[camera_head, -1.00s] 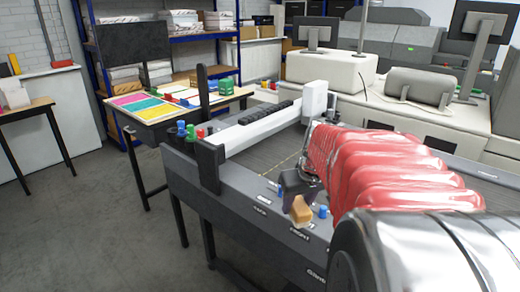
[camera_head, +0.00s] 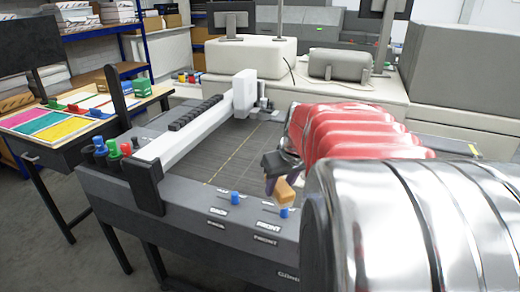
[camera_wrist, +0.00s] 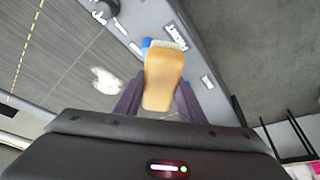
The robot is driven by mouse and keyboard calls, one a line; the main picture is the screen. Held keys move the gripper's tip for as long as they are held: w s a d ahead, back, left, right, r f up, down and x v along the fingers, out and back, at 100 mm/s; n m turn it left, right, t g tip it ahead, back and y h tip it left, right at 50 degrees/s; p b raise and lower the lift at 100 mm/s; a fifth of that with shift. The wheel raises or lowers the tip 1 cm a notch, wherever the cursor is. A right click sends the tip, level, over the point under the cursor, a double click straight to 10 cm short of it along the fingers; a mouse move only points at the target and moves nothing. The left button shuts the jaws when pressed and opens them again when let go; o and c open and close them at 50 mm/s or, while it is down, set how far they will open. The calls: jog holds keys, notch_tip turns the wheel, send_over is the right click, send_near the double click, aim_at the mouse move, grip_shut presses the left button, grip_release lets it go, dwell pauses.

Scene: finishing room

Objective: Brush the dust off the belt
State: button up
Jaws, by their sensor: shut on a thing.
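My gripper (camera_head: 279,174) is shut on a small brush (camera_head: 286,190) with a tan wooden body. In the wrist view the brush (camera_wrist: 163,76) sits between the two dark fingers, with a pale edge at its far end. The gripper is above the machine's front rail, by the FRONT label. The grey belt (camera_head: 245,145) lies beyond the rail, with a yellow dashed line along it. In the wrist view a whitish dust patch (camera_wrist: 106,80) lies on the belt (camera_wrist: 55,60) near the rail, left of the brush. The brush appears apart from it.
A white beam (camera_head: 195,128) crosses the belt at left, ending in a white head (camera_head: 244,92). The grey front rail (camera_head: 190,205) carries blue knobs (camera_head: 235,198). A dark post (camera_head: 145,187) and coloured knobs (camera_head: 112,148) stand at its left end. A side table (camera_head: 45,150) is further left.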

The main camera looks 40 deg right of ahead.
jog(key=shift+s+d, duration=0.15)
jog(key=w+d+f+n+y, duration=0.1)
jog(key=w+d+n, duration=0.3)
jog(key=d, duration=0.5)
jog(key=w+d+f+n+y, duration=0.2)
jog(key=w+d+n, duration=0.2)
jog(key=d, duration=0.5)
jog(key=shift+w+d+f+n, duration=0.2)
jog(key=shift+w+f+n, duration=0.1)
jog(key=shift+n, duration=0.3)
jog(key=shift+f, duration=0.1)
